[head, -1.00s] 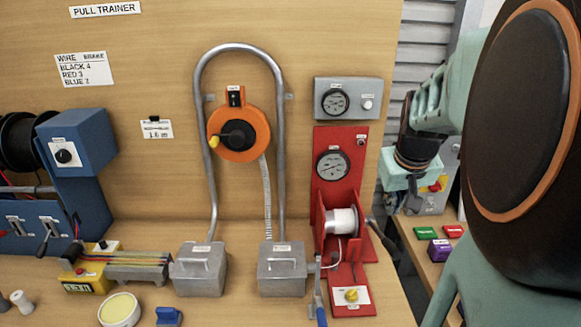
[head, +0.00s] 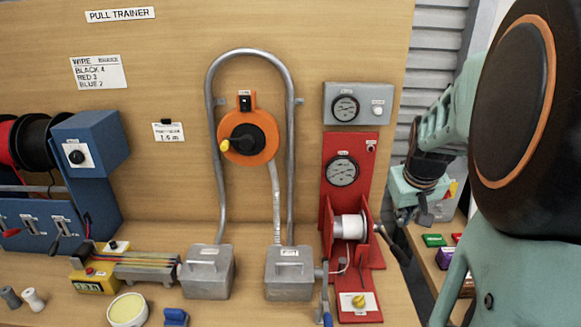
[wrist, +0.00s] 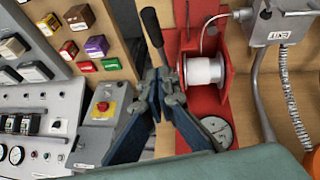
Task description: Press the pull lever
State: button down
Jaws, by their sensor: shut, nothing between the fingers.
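The red puller unit (head: 333,190) stands against the board, with a gauge and a white spool (head: 350,227) on it. Its pull lever (head: 389,243), a dark handle, sticks out at the right side of the unit. My gripper (head: 410,217) is just right of the unit, close above the lever in the head view. In the wrist view the lever's black handle (wrist: 152,28) shows just beyond the fingertips of my gripper (wrist: 160,82). The fingers are shut and empty. The lower part of the lever is partly hidden behind them, and I cannot tell whether they touch it.
A grey box (head: 290,272) with a conduit loop stands left of the unit. A blue-handled tool (head: 327,308) is by its base. A side bench with coloured blocks (head: 434,240) is at the right.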

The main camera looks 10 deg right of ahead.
send_over(398, 249)
jog(key=a, duration=0.1)
notch_tip(398, 249, down, 6)
jog(key=shift+s+f, duration=0.2)
jog(key=shift+f, duration=0.3)
jog(key=shift+s+f, duration=0.2)
jog(key=shift+f, duration=0.3)
jog(key=shift+s+f, duration=0.3)
jog(key=shift+f, duration=0.35)
jog(key=shift+f, duration=0.2)
